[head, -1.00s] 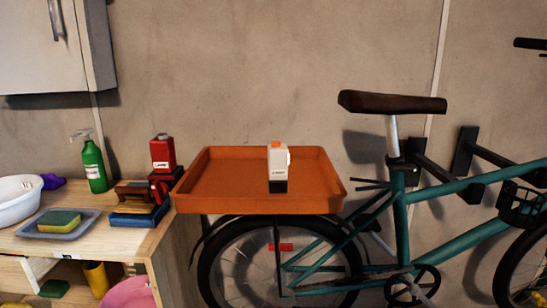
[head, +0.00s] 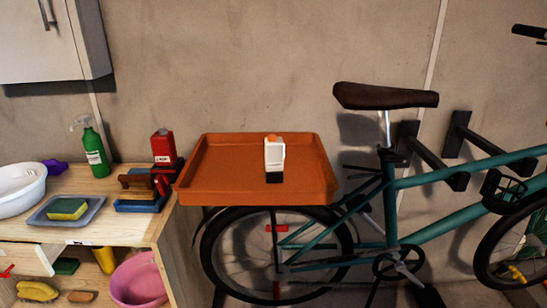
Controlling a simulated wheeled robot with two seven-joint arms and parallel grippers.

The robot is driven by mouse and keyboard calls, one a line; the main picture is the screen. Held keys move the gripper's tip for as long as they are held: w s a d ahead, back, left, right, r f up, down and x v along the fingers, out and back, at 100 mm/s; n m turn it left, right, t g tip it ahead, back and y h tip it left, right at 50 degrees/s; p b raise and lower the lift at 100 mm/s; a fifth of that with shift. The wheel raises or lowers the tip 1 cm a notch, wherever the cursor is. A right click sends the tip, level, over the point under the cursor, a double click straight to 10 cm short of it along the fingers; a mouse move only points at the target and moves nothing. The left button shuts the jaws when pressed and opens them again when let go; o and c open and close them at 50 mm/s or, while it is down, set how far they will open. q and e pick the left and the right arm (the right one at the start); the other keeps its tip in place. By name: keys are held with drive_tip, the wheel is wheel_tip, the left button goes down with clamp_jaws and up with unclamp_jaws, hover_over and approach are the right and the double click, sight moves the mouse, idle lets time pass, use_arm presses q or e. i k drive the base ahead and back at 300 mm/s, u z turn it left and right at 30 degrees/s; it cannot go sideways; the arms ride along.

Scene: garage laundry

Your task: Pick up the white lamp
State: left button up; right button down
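A small white lamp (head: 274,155) with an orange top and a dark base stands upright in the orange tray (head: 200,190). It stands right of the tray's middle, with bare tray floor around it. Neither of my grippers shows in the head view.
The tray is in front of the wall, beside a wooden bench (head: 105,215) at left. The bench holds a red container (head: 163,146), a green spray bottle (head: 95,152), a white basin (head: 20,188) and a sponge (head: 66,209). A teal bicycle (head: 450,178) stands at right.

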sight(275, 152)
drive_tip(key=u, duration=0.05)
drive_tip(key=k, duration=0.5)
drive_tip(key=z, duration=1.35)
drive_tip(key=i, duration=1.1)
drive_tip(key=u, duration=1.9)
